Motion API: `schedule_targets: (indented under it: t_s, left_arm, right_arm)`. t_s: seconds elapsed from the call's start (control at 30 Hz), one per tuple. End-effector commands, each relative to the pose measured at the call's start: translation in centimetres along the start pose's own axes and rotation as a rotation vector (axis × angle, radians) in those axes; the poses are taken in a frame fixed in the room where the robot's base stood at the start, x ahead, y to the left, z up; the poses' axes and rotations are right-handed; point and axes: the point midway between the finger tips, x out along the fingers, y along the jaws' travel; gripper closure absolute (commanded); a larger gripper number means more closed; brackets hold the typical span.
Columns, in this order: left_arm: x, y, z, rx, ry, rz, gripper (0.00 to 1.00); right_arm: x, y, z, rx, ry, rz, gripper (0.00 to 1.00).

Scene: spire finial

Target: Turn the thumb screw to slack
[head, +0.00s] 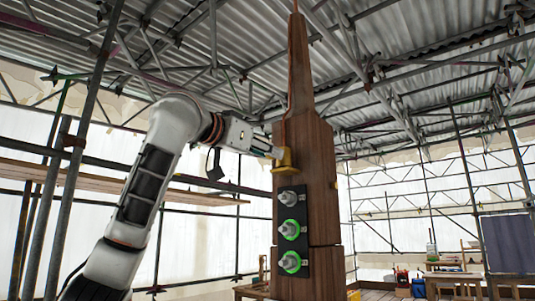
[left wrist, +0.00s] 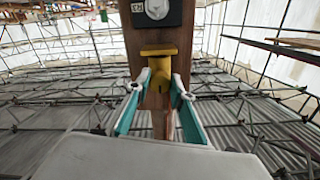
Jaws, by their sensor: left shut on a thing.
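A tall brown wooden spire (head: 310,165) stands upright in the head view. A dark panel (head: 305,215) on its face carries three grey screw-like knobs in a column. The top knob (head: 287,197) has no lit ring; the middle knob (head: 289,229) and bottom knob (head: 290,262) have glowing green rings. A yellow fitting (head: 284,158) sticks out of the spire above the panel. My left gripper (head: 274,153) is shut on this fitting; in the left wrist view its fingers (left wrist: 160,88) flank the yellow fitting (left wrist: 158,70). My right gripper is not in view.
Scaffold poles and trusses surround the spire, with a plank deck (head: 110,180) at the left. Workbenches (head: 455,278) stand at the lower right, near a dark panel (head: 509,243). The space just right of the spire looks free.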

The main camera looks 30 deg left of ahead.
Motion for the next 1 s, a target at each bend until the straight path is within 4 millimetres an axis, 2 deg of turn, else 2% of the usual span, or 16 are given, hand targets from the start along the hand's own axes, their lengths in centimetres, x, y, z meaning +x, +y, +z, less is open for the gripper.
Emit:
schedule_targets:
  t_s: [0.47, 0.5, 0.53, 0.87, 1.0]
  left_arm:
    - [0.02, 0.02, 0.02, -0.014, -0.001, 0.001, 0.99]
    - [0.03, 0.02, 0.02, -0.013, -0.001, 0.001, 0.70]
    - [0.03, 0.02, 0.02, -0.013, -0.001, 0.001, 0.62]
    - [-0.01, 0.01, 0.01, -0.012, 0.000, 0.000, 0.61]
    - [-0.79, -0.08, -0.04, -0.013, 0.001, -0.001, 0.61]
  right_arm:
    - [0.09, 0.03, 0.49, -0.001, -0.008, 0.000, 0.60]
    - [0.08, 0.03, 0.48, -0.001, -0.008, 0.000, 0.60]
    - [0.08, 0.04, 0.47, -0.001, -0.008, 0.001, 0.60]
    - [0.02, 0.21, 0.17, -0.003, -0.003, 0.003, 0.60]
    - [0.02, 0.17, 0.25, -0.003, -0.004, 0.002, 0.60]
